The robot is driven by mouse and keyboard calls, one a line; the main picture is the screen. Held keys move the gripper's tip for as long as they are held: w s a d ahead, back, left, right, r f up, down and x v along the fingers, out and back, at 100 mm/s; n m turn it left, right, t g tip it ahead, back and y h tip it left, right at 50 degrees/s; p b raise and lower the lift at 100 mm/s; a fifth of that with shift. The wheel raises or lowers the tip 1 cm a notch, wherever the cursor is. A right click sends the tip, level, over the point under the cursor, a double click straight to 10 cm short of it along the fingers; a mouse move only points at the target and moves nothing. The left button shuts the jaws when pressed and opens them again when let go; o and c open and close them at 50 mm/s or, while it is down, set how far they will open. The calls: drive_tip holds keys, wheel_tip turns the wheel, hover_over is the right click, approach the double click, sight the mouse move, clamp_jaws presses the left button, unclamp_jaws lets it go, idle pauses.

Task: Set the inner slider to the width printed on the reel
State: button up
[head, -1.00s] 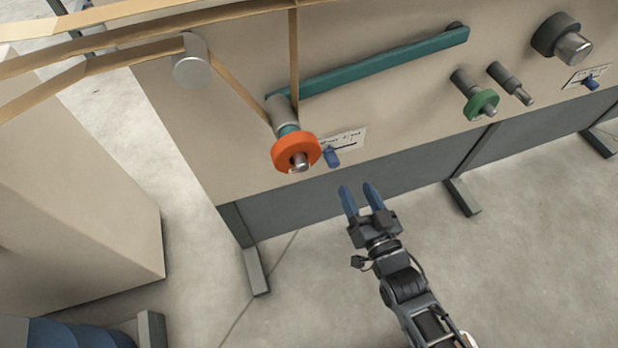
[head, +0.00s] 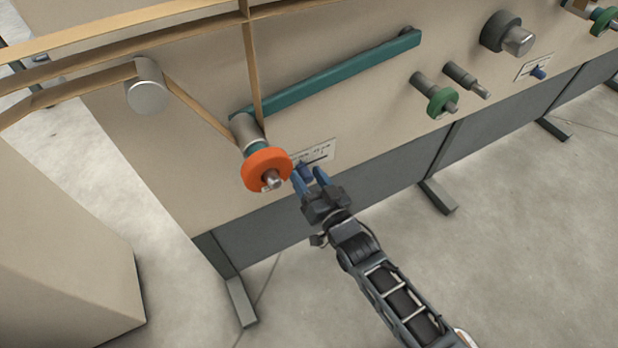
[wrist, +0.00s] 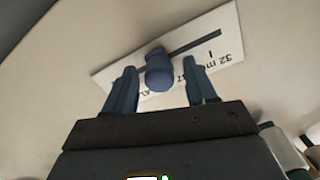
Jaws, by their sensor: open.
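The blue slider knob (wrist: 159,72) sits in a dark slot on a white scale plate (wrist: 222,42) in the wrist view, where part of a printed label reads "32 m". In the head view the knob (head: 306,172) is on the plate (head: 322,152), just right of the orange ring (head: 267,170). My gripper (wrist: 160,88) is open, with one blue finger on each side of the knob. I cannot tell whether either finger touches it. The gripper (head: 308,177) also shows in the head view, close to the panel. No width printed on a reel is readable.
A teal arm (head: 340,75) slopes across the panel above. Tan strip (head: 200,110) runs over a metal roller (head: 147,86). To the right are a green ring (head: 441,102) and a second slider knob (head: 538,72). The floor in front is clear.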

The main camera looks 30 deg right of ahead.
drive_tip(key=shift+c, duration=0.5)
clamp_jaws()
